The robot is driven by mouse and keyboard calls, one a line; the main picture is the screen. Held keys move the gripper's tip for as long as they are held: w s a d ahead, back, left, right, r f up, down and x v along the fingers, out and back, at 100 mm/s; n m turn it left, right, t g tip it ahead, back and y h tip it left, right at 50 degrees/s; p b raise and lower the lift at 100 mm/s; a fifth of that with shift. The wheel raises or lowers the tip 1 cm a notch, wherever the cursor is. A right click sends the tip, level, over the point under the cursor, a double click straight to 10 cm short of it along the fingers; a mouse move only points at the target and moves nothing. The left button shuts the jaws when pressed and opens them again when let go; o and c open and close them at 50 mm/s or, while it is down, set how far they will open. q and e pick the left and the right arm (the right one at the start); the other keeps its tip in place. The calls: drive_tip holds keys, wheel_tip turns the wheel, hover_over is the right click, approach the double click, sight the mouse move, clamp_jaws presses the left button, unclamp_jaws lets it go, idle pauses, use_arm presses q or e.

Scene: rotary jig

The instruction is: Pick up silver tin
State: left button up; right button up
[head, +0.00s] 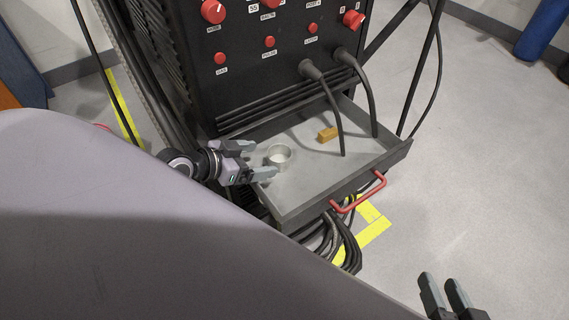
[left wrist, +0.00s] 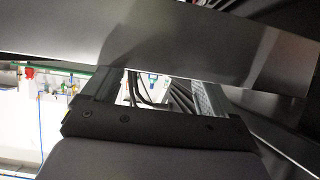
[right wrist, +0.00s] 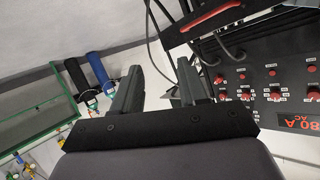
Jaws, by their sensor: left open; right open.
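The silver tin (head: 279,155) is a small round open cup standing upright on the floor of the grey drawer (head: 318,180), near its left side. My left gripper (head: 268,160) is open at the left of the drawer, its fingers pointing right towards the tin, one on the far side and one on the near side. I cannot tell whether they touch it. The left wrist view shows the open fingers (left wrist: 160,88), but no tin can be made out there. My right gripper (head: 452,285) is open and empty, low at the right, away from the drawer; its fingers show in the right wrist view (right wrist: 160,85).
A yellow-brown block (head: 327,135) lies in the drawer. Two black cables hang from the dark panel (head: 270,75) into the drawer. The drawer has a red handle (head: 358,195) at its front. Cables bunch below it.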

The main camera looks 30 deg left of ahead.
sight(289, 153)
use_arm(q)
drive_tip(key=shift+w+r+b+x, duration=0.15)
drive_tip(key=shift+b+x, duration=0.5)
drive_tip(key=shift+x, duration=0.85)
drive_tip(key=shift+w+r+b+x, duration=0.15)
drive_tip(key=shift+b+x, duration=0.5)
drive_tip(key=shift+x, duration=0.9)
drive_tip(key=shift+w+d+f, duration=0.15)
drive_tip(key=shift+w, duration=0.2)
use_arm(e)
drive_tip(key=shift+w+a+f+y, duration=0.15)
drive_tip(key=shift+a+y, duration=0.25)
drive_tip(key=shift+a, duration=0.2)
drive_tip(key=shift+w+a+f+y, duration=0.1)
drive_tip(key=shift+w+a+y, duration=0.05)
drive_tip(key=shift+a+y, duration=0.35)
use_arm(q)
drive_tip(key=shift+c, duration=0.3)
drive_tip(key=c, duration=1)
